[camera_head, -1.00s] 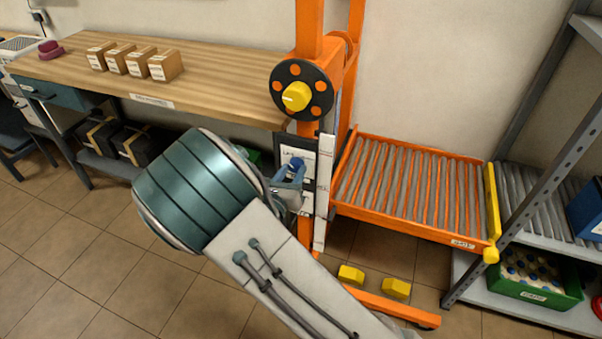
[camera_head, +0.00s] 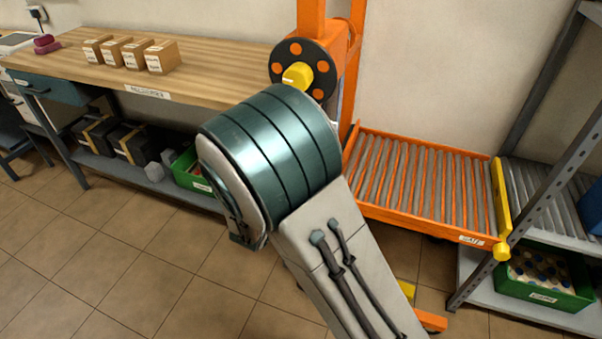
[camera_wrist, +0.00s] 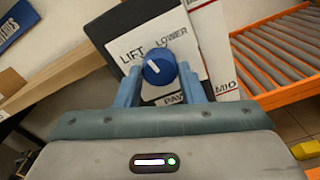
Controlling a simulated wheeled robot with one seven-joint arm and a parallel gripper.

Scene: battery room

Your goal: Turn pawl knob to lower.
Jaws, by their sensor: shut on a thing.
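The blue pawl knob (camera_wrist: 159,68) sits on a white label plate (camera_wrist: 198,42) marked LIFT and LOWER, with PAWL partly showing below. Its white pointer line slants toward the upper left, on the LIFT side in the wrist view. My gripper (camera_wrist: 160,82) is shut on the knob, one blue finger on each side of it. In the head view my arm hides the knob, the plate and the gripper's fingers.
The orange lift mast carries a black handwheel with a yellow hub (camera_head: 298,75). An orange roller tray (camera_head: 425,180) with a yellow gate (camera_head: 501,200) extends right. A wooden bench (camera_head: 215,70) with several boxes stands left. A grey shelf (camera_head: 540,280) stands right.

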